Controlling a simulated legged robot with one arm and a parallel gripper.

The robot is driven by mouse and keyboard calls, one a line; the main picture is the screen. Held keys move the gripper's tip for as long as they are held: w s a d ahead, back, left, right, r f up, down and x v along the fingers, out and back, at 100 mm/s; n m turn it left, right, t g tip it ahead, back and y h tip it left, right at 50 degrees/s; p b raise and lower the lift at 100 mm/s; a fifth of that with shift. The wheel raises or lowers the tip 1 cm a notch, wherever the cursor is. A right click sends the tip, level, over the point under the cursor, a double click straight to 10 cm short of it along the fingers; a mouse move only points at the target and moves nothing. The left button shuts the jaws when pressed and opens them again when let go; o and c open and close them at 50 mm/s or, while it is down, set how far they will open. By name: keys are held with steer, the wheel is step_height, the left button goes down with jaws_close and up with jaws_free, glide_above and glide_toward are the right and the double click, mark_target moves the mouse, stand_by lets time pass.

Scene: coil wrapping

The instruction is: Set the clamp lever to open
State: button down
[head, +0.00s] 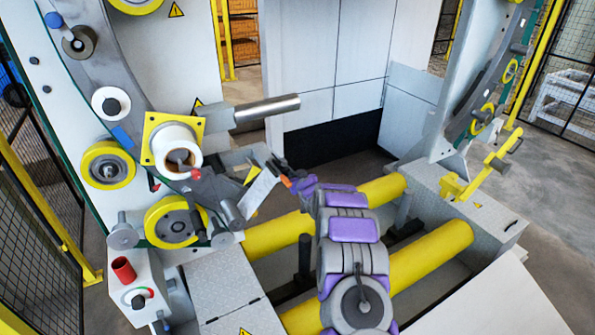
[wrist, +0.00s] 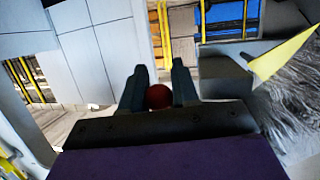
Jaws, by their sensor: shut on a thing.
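A red ball knob (wrist: 159,97), which looks like the end of the clamp lever, sits between the two dark fingers of my gripper (wrist: 158,88) in the wrist view. The fingers are shut on it from both sides. The rest of the lever is hidden there behind the gripper body. In the head view my gripper (head: 273,165) is at the end of my purple and grey arm, right of the machine's yellow-flanged roll. The held knob cannot be made out clearly there. Another red knob (head: 196,174) shows by the white roll (head: 178,148), apart from my gripper.
Yellow rollers (head: 440,248) lie beneath and beside my arm. A steel bar (head: 266,109) sticks out above left of my gripper. A white panel (head: 262,190) is close at its left. A control box (head: 135,285) stands front left. Mesh fences border both sides.

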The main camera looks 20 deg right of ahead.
steer(key=shift+r, duration=0.2)
steer(key=c, duration=0.9)
jaws_free()
steer(key=shift+d+f, duration=0.1)
steer(key=shift+f, duration=0.05)
steer(key=v, duration=1.7)
steer(key=shift+s+f, duration=0.1)
steer(key=shift+s, duration=0.05)
